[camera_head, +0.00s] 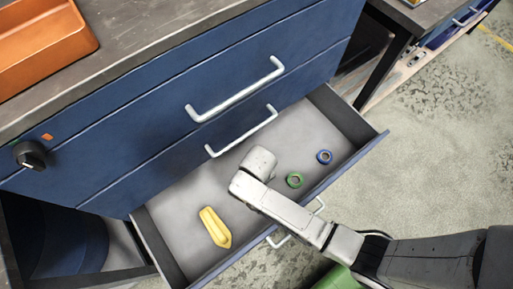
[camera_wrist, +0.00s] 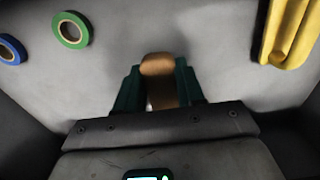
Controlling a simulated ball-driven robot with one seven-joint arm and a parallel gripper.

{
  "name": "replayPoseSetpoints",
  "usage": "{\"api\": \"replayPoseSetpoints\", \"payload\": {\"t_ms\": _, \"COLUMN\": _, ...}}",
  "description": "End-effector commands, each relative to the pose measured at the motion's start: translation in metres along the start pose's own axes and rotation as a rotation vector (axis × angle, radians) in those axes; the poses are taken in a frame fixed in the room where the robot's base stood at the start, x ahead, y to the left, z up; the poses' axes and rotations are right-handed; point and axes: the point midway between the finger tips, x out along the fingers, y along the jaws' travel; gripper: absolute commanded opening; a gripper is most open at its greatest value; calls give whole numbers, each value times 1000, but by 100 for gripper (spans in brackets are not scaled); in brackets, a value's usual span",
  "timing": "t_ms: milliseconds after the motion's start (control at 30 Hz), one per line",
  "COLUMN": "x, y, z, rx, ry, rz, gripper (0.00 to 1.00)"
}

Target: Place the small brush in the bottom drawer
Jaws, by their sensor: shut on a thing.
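The bottom drawer (camera_head: 175,205) is pulled open in the head view; its grey floor also fills the wrist view (camera_wrist: 220,45). My gripper (camera_wrist: 158,82) is over the drawer, between its side walls, pointing down at the floor. Its two dark green fingers are shut on the small brush (camera_wrist: 158,66), of which a brown, wood-coloured rounded part shows between them. The rest of the brush is hidden by the fingers and palm. I cannot tell whether the brush touches the drawer floor. In the head view my arm hides the fingers and the brush.
In the drawer lie a yellow object (camera_head: 215,228), a green tape roll (camera_head: 294,180) and a blue tape roll (camera_head: 324,157), all apart from my gripper. Closed blue drawers with a handle (camera_head: 242,130) stand above. An orange tray (camera_head: 40,45) sits on the worktop.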

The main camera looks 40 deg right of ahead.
Motion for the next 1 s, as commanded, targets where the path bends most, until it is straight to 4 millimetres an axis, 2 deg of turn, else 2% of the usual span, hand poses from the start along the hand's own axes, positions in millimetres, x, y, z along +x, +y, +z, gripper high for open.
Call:
{"api": "replayPoseSetpoints", "payload": {"t_ms": 33, "x": 8, "y": 6, "z": -11, "rx": 5, "ry": 0, "rz": -1, "gripper": 3}}
{"api": "replayPoseSetpoints", "payload": {"t_ms": 200, "x": 39, "y": 20, "z": -31, "rx": 3, "ry": -2, "rz": -1, "gripper": 3}}
{"api": "replayPoseSetpoints", "payload": {"t_ms": 333, "x": 54, "y": 27, "z": -42, "rx": 2, "ry": 0, "rz": -1, "gripper": 3}}
{"api": "replayPoseSetpoints", "payload": {"t_ms": 533, "x": 65, "y": 33, "z": -50, "rx": 1, "ry": 0, "rz": -1, "gripper": 3}}
{"api": "replayPoseSetpoints", "payload": {"t_ms": 767, "x": 94, "y": 34, "z": -51, "rx": 0, "ry": -1, "rz": -1, "gripper": 3}}
{"api": "replayPoseSetpoints", "payload": {"t_ms": 1000, "x": 95, "y": 34, "z": -51, "rx": 0, "ry": 0, "rz": 0, "gripper": 3}}
